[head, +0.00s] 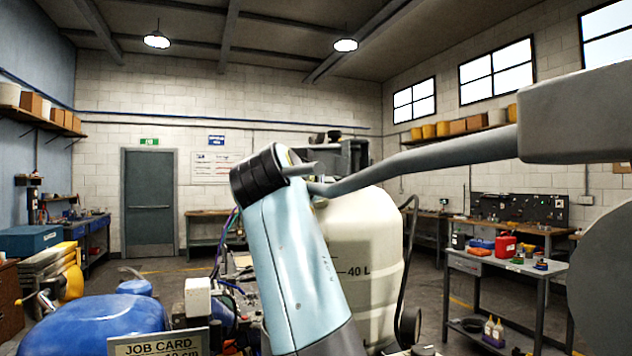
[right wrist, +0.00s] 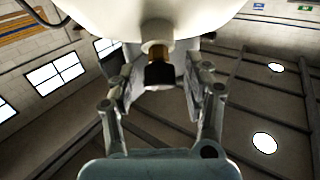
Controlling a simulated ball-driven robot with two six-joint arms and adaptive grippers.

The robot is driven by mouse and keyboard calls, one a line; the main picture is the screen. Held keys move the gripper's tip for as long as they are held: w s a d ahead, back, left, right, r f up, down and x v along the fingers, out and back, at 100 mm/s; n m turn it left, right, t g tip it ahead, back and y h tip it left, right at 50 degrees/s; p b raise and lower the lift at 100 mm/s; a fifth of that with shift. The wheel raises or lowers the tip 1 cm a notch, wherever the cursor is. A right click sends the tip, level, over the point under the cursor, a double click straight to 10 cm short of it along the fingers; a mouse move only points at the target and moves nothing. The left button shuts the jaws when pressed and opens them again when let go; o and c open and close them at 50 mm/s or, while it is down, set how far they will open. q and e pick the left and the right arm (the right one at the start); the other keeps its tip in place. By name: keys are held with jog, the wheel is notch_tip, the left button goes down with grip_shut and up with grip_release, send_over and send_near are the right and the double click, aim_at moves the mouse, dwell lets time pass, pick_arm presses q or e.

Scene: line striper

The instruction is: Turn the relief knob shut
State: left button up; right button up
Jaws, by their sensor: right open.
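The relief knob (right wrist: 159,74) is black and sits on a short brass-coloured stem at the white tank (right wrist: 100,12) in the right wrist view. My right gripper (right wrist: 160,88) is open, with one finger on each side of the knob. Gaps show between the fingers and the knob, so it is not clamped. In the head view, the white tank (head: 362,250) with a 40 L mark stands behind a pale blue arm link of mine. The knob cannot be made out there. My left gripper is not in view.
A blue rounded drum (head: 95,325) and a job card sign (head: 158,343) are at the lower left. A grey workbench cart (head: 505,264) with a red can stands at the right. A dark hose (head: 409,250) runs beside the tank. Open floor lies towards the door (head: 149,202).

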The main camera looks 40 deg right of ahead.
jog(key=shift+s+a+r, duration=0.1)
jog(key=shift+s+a, duration=0.05)
jog(key=shift+a, duration=0.05)
jog(key=shift+c, duration=2.5)
jog(key=shift+d, duration=0.2)
jog(key=shift+c, duration=1)
grip_shut()
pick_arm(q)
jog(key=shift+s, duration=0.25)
